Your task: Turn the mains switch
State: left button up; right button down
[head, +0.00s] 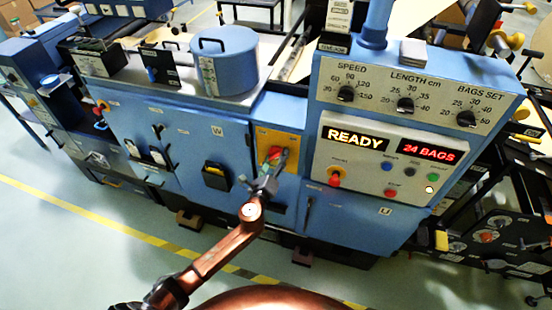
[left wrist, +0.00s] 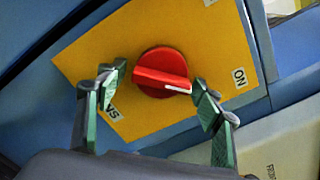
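The mains switch is a red knob (left wrist: 163,70) with a white pointer line, on a yellow plate (left wrist: 205,45). In the left wrist view the line points right, roughly to the side of the ON label (left wrist: 239,77). Another label (left wrist: 113,112) at lower left is partly covered by a finger. My left gripper (left wrist: 157,92) is open, one finger on each side of the knob; the right finger is close to its edge, and I cannot tell whether it touches. In the head view my left gripper (head: 273,168) is at the yellow plate (head: 293,140) and partly hides the switch. My right gripper is not in view.
A control panel (head: 400,165) to the right shows READY and 24 BAGS, with several buttons and dials above. A blue drum (head: 224,60) stands on the machine top. The floor in front is clear.

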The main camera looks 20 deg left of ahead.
pick_arm(q)
jog(key=c, duration=1)
